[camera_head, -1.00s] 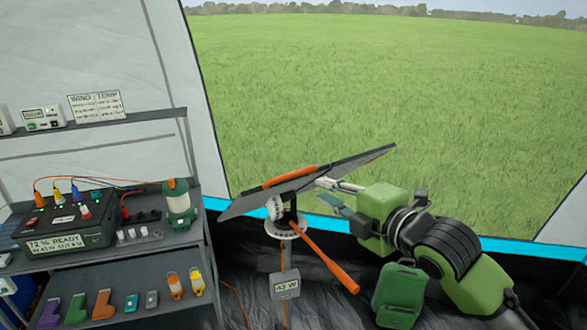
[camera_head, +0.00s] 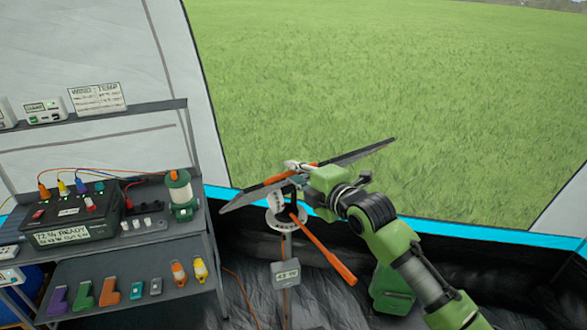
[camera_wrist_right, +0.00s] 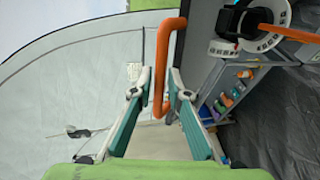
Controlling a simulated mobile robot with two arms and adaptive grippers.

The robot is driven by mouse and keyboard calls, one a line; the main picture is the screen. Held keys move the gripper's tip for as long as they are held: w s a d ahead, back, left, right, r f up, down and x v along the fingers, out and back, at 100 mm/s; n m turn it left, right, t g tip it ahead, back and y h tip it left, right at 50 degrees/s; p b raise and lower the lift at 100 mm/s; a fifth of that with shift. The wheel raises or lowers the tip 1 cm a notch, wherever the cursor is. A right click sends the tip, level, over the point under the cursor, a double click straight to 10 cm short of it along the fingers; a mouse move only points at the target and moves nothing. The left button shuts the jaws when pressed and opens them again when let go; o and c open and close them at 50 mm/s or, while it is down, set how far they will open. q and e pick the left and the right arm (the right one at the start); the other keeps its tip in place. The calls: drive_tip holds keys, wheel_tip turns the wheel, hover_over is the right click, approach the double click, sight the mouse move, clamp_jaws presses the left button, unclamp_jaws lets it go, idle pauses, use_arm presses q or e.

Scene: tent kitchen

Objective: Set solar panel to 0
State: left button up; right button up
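The solar panel (camera_head: 362,151) is a thin dark tilted board on a stand, its right end higher than its left. An orange handle (camera_head: 262,183) runs along it and shows in the right wrist view as an orange bar (camera_wrist_right: 169,62). My right gripper (camera_head: 296,166) is at the panel's middle, by the handle. In the right wrist view its fingers (camera_wrist_right: 160,85) are apart, with the bar between them; contact cannot be told. A white marked dial (camera_head: 275,219) sits below the panel, partly hidden; its reading is too small. My left gripper is out of view.
An orange lever (camera_head: 325,250) slants down right from the stand. A small display box (camera_head: 286,274) is on the post. A shelf rack (camera_head: 150,245) at left holds a power box (camera_head: 72,233), a lantern (camera_head: 181,194) and small tools. A green bag (camera_head: 392,292) lies behind my arm.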

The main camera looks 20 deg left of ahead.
drive_tip(key=shift+w+a+f, duration=0.1)
drive_tip(key=shift+w+a, duration=0.1)
drive_tip(key=shift+a, duration=0.1)
clamp_jaws()
